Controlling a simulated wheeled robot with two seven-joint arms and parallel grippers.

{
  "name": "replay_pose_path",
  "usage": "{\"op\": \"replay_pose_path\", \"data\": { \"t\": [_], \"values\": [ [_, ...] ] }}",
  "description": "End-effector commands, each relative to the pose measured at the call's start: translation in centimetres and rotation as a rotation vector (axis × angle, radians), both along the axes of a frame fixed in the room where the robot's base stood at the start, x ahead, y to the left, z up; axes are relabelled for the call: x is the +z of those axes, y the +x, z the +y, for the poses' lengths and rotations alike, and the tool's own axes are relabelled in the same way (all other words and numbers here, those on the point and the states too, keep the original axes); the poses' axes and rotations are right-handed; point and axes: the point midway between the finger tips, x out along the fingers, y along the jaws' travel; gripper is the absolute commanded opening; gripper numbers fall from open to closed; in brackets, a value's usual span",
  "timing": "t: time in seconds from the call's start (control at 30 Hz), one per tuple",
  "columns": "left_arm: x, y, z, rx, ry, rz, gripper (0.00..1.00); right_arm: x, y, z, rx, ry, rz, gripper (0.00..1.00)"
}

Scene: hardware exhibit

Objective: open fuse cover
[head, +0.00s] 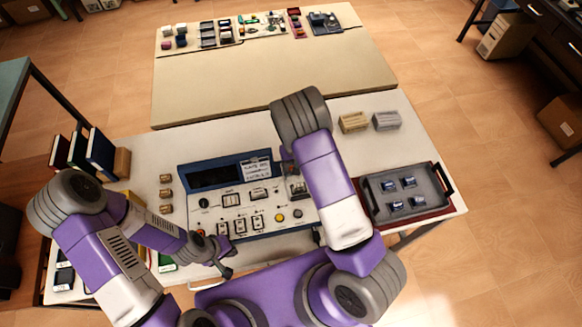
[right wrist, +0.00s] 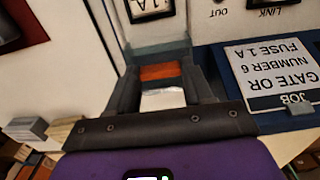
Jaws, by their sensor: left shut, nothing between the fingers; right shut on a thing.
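The instrument panel (head: 262,222) lies on the near table, with a blue frame, a dark display and white face. In the head view, my right arm partly hides this spot at the panel's upper right. A job card (right wrist: 272,70) reads "gate or number 6, fuse 1A". My left gripper (head: 226,270) is shut and empty at the panel's lower left edge.
A grey tray (head: 437,207) with several small blue parts stands at the right. Books (head: 80,150) stand at the left. A beige board (head: 270,80) at the back is clear in front of its row of parts.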

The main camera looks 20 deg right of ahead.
Motion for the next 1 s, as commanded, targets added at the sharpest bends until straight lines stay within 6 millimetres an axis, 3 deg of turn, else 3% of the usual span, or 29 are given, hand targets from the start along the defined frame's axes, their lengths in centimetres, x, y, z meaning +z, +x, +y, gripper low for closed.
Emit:
{"op": "replay_pose_path", "data": {
  "t": [0.1,0.13,0.27,0.63,1.0],
  "values": [
    [0.0,0.0,0.0,0.0,0.0,0.0,0.0,0.1,0.1,0.0,-0.003,0.0,-0.003,0.0],
    [0.0,0.0,0.0,0.0,0.0,0.0,0.0,0.1,0.1,0.0,-0.002,0.0,-0.003,0.55],
    [0.0,0.0,0.0,0.0,0.0,0.0,0.0,0.1,0.1,0.1,0.0,0.0,-0.002,0.75],
    [0.0,0.0,0.0,0.0,0.0,0.0,0.0,0.7,0.1,0.1,0.001,0.0,-0.002,0.77],
    [0.0,0.0,0.0,0.0,0.0,0.0,0.0,6.4,0.1,0.2,0.0,0.0,-0.004,0.77]
  ]
}}
